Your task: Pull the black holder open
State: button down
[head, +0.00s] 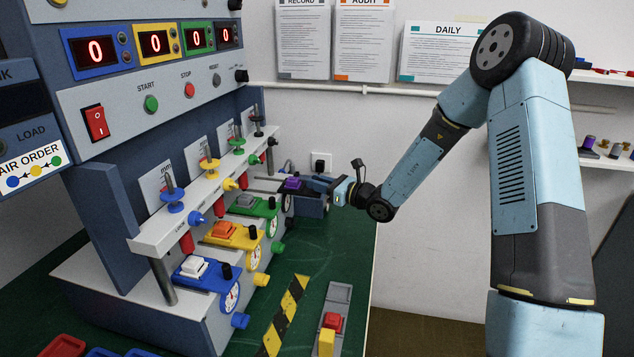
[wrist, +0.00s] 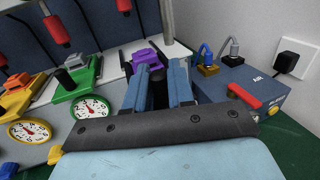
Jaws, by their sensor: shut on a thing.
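The black holder (wrist: 159,90) is at the far end of the row of holders. It carries a purple key (head: 293,183), which also shows in the wrist view (wrist: 147,56). My gripper (head: 322,184) reaches in from the right, low beside the purple key. In the wrist view its two blue fingers (wrist: 163,86) are shut on the black part of the holder, just in front of the purple key. The fingers hide much of the holder. Grey bars show between the machine and the purple key in the head view.
The green holder (head: 255,206), yellow holder (head: 234,236) and blue holder (head: 206,272) stand nearer in the row. An AIR box (wrist: 255,88) with a red lever and hoses stands close on the right. The green table (head: 318,247) is clear in front of the gripper.

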jog(key=c, duration=1.1)
grip_release()
jog(key=shift+w, duration=0.1)
jog(key=v, duration=1.4)
